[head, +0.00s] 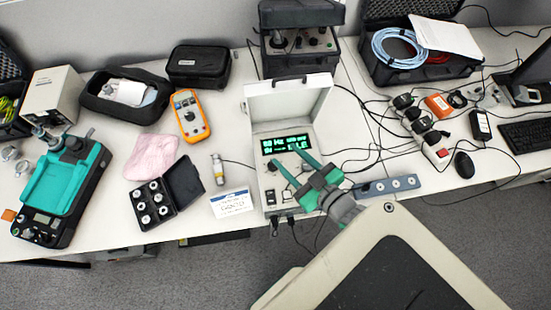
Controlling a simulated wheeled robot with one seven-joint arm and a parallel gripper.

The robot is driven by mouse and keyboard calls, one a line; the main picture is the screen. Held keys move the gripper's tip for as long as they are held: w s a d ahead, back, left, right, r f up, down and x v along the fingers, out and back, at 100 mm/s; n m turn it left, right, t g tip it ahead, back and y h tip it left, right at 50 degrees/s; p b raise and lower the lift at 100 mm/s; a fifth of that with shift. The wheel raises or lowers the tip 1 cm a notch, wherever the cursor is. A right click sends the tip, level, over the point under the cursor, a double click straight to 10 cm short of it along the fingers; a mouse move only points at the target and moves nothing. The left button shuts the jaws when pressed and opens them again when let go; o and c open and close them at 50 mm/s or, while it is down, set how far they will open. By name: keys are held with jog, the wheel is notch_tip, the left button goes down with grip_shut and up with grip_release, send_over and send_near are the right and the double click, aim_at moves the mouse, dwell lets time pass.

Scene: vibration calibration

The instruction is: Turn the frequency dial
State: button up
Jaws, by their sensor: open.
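A white calibrator case (255,166) stands open in the middle of the table, its lid (290,96) raised at the back. Its panel has a lit green display (287,143). Below the display my gripper covers much of the panel. Small dark controls (270,197) show at the panel's lower left; I cannot tell which part is the frequency dial, and it may be hidden. My gripper (289,157) has two teal fingers, spread apart and empty, over the panel just below the display. I cannot tell whether they touch the panel.
A grey-blue block (388,186) lies right of the case, with cables (375,150) around it. A small cylindrical sensor (218,169) and a white card (231,203) lie left. A black case (300,55) stands behind the lid. A teal-topped device (65,180) stands far left.

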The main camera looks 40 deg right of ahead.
jog(key=d+g, duration=0.1)
jog(key=w+d+f+n+g, duration=0.1)
jog(key=d, duration=0.1)
jog(key=w+d+g, duration=0.1)
jog(key=shift+d+f+n+y, duration=0.2)
jog(key=shift+f+n+y, duration=0.1)
jog(key=shift+f, duration=0.05)
jog(key=n+g, duration=0.1)
jog(key=d+r+g+y, duration=0.1)
jog(key=w+n+g, duration=0.1)
jog(key=g, duration=0.1)
jog(key=shift+d+r+n, duration=0.25)
jog(key=shift+r+n, duration=0.05)
jog(key=shift+r, duration=0.1)
jog(key=a+r+n+g+y, duration=0.3)
jog(key=a+r+n+g, duration=0.25)
jog(key=r, duration=0.55)
send_near(273, 164)
jog(key=f, duration=0.1)
jog(key=shift+n+g, duration=0.25)
jog(key=shift+n, duration=0.2)
jog(key=x, duration=0.4)
jog(key=w+x, duration=0.1)
jog(key=x, duration=0.2)
jog(key=shift+a, duration=0.1)
jog(key=shift+s, duration=0.15)
jog(key=c, duration=1)
